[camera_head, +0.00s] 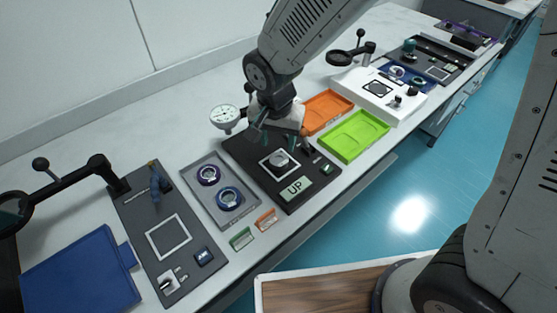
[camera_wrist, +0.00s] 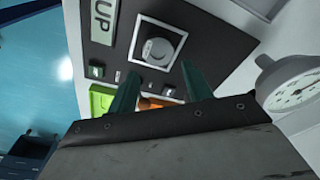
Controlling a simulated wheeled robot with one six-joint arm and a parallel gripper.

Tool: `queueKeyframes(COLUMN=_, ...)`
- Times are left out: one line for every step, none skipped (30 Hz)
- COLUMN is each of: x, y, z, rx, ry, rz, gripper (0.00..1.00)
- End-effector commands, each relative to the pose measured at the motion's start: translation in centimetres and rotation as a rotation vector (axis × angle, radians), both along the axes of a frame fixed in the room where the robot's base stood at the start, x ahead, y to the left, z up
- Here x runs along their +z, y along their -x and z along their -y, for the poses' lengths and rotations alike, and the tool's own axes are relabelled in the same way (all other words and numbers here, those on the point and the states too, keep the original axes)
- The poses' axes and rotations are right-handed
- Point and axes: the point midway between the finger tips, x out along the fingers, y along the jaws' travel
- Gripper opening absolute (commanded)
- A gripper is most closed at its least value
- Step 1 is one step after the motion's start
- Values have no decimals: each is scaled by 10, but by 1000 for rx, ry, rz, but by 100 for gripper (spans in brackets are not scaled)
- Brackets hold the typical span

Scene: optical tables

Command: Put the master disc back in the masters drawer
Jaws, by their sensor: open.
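A round grey metal disc (camera_head: 279,159), which looks like the master disc, sits inside a white square outline on a black board (camera_head: 244,146) with an "UP" display (camera_head: 294,189). The disc also shows in the wrist view (camera_wrist: 157,49), lying beyond my fingertips. My gripper (camera_head: 284,136) is over the board, close to the disc. In the wrist view my gripper (camera_wrist: 160,84) has its two teal fingers apart, with nothing held between them. I cannot make out an open masters drawer in either view.
A dial gauge (camera_head: 225,117) stands beside the board. Orange (camera_head: 328,110) and green (camera_head: 354,137) trays lie to the right. A grey tray (camera_head: 217,178) with two rings, a magnifier arm (camera_head: 80,174) and a blue flat case (camera_head: 80,272) are to the left.

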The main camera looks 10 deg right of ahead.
Motion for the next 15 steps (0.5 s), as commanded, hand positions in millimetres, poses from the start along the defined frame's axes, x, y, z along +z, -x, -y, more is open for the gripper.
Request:
queueKeyframes(x=-6, y=0, z=1, rx=0, ry=1, rz=-2, gripper=50)
queueKeyframes(x=-9, y=0, z=1, rx=1, ry=2, rz=-2, gripper=50)
queueKeyframes(x=-14, y=0, z=1, rx=1, ry=2, rz=-3, gripper=50)
queueKeyframes(x=-17, y=0, z=1, rx=2, ry=2, rz=-2, gripper=50)
queueKeyframes(x=-21, y=0, z=1, rx=2, ry=2, rz=-2, gripper=50)
queueKeyframes(x=-27, y=0, z=1, rx=1, ry=2, rz=-3, gripper=50)
queueKeyframes(x=-32, y=1, z=2, rx=1, ry=2, rz=-3, gripper=50)
queueKeyframes(x=-37, y=1, z=2, rx=1, ry=3, rz=-4, gripper=50)
queueKeyframes(x=-43, y=1, z=2, rx=1, ry=2, rz=-3, gripper=50)
queueKeyframes(x=-48, y=1, z=2, rx=1, ry=3, rz=-4, gripper=50)
queueKeyframes(x=-51, y=0, z=2, rx=1, ry=2, rz=-3, gripper=50)
queueKeyframes(x=-56, y=-1, z=2, rx=1, ry=2, rz=-2, gripper=50)
queueKeyframes(x=-58, y=-1, z=3, rx=1, ry=2, rz=-2, gripper=50)
queueKeyframes(x=-60, y=-1, z=3, rx=1, ry=2, rz=-2, gripper=50)
queueKeyframes(x=-62, y=-2, z=3, rx=0, ry=1, rz=-1, gripper=50)
